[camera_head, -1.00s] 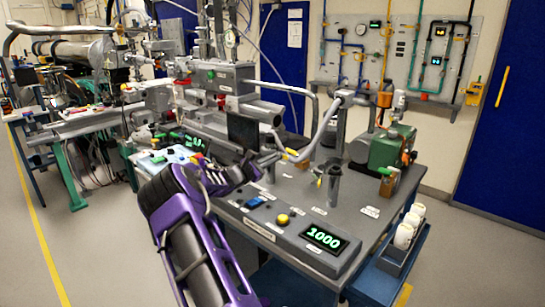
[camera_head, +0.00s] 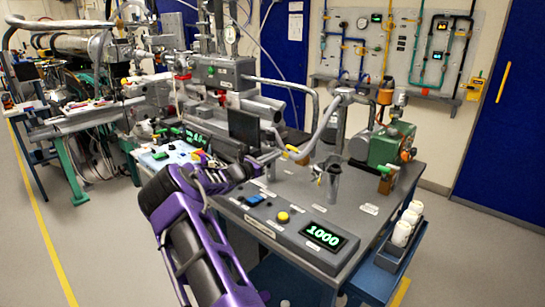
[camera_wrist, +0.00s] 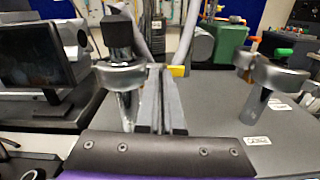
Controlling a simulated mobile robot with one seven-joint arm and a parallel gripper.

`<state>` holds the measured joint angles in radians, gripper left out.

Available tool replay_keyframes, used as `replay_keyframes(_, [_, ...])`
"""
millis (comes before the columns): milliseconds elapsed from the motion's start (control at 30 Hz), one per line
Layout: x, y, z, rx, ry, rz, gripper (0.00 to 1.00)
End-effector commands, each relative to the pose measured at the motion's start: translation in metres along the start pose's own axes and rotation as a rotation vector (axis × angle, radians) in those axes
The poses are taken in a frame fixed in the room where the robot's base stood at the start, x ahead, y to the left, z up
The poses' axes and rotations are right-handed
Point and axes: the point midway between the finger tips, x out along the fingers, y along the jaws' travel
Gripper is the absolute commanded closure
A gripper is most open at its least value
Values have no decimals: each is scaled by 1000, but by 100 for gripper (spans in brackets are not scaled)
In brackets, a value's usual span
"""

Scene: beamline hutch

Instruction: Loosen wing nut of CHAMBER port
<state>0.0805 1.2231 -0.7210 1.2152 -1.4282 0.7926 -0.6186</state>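My gripper (camera_wrist: 157,72) reaches forward over the bench. Its two grey fingers lie close together with only a thin gap, and I see nothing clearly held between them. In the wrist view a metal flanged port with a black top (camera_wrist: 122,76) is just left of the fingers. A second flanged stub (camera_wrist: 268,80) stands apart at the right; in the head view this upright stub (camera_head: 333,184) has a small yellow part. I cannot identify the CHAMBER label or its wing nut.
A dark monitor (camera_wrist: 38,58) stands at the left in the wrist view. A green pump (camera_head: 383,147) stands at the bench's back right. The bench front holds a panel reading 1000 (camera_head: 323,236) and a yellow button (camera_head: 283,217). White bottles (camera_head: 403,230) sit in a side tray.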

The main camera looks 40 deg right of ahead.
Motion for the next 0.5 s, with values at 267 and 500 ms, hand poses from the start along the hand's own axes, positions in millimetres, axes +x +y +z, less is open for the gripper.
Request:
replay_keyframes(267, [2,0,4,2,-5,1,89])
replay_keyframes(500, [2,0,3,2,-4,0,65])
